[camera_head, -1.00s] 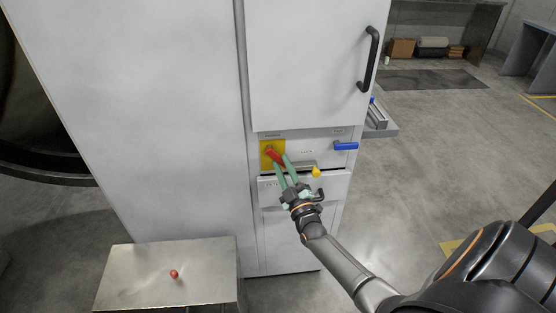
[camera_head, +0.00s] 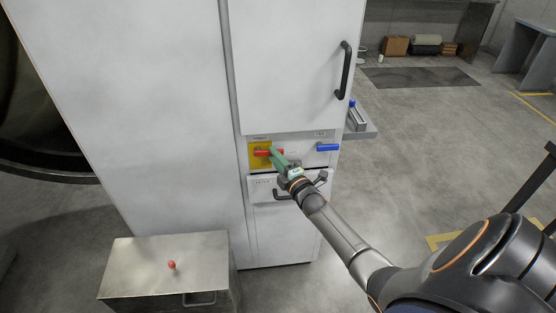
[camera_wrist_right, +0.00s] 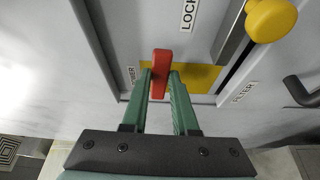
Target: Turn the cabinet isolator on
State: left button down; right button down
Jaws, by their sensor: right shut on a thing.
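The cabinet isolator is a red handle (camera_head: 261,152) on a yellow plate (camera_head: 256,162), set in the white cabinet's front panel. In the head view the handle lies about level. In the right wrist view the red handle (camera_wrist_right: 160,62) stands between the green fingers, with the yellow plate (camera_wrist_right: 203,76) behind it. My right gripper (camera_head: 273,153) is shut on the handle, its fingers partly covering the handle's right end. My left gripper is not in view.
A yellow knob (camera_wrist_right: 270,18) shows in the right wrist view. A black door handle (camera_head: 345,70) is above. A metal box (camera_head: 135,265) with a red knob (camera_head: 172,265) stands at lower left. Floor to the right is open.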

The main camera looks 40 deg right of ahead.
jog(key=shift+r+n, duration=0.2)
jog(key=shift+n, duration=0.2)
jog(key=c, duration=0.7)
grip_release()
jog(key=s, duration=0.4)
jog(key=s+a, duration=0.1)
jog(key=s, duration=0.3)
jog(key=s+a+p, duration=0.1)
jog(key=s, duration=0.3)
jog(key=shift+s, duration=0.15)
jog(key=s+a+f+m+g+y, duration=0.1)
jog(key=s+a+f+m+g, duration=0.2)
jog(key=s+a, duration=0.3)
jog(key=s+a+f+m+g+y, duration=0.2)
jog(key=s+a+f+m, duration=0.4)
jog(key=a, duration=0.4)
jog(key=s+a+f+m+g+y, duration=0.2)
jog(key=s+a+f+m+g, duration=0.1)
jog(key=a, duration=0.5)
jog(key=shift+s+f+m+g, duration=0.1)
jog(key=shift+s+f+m, duration=0.2)
jog(key=shift+s, duration=0.25)
jog(key=shift+s+f+m+g, duration=0.1)
jog(key=shift+s+f+m, duration=0.15)
jog(key=shift+s+m, duration=0.25)
jog(key=shift+s+f+m+g, duration=0.1)
jog(key=shift+s+f+m, duration=0.2)
jog(key=shift+s, duration=0.3)
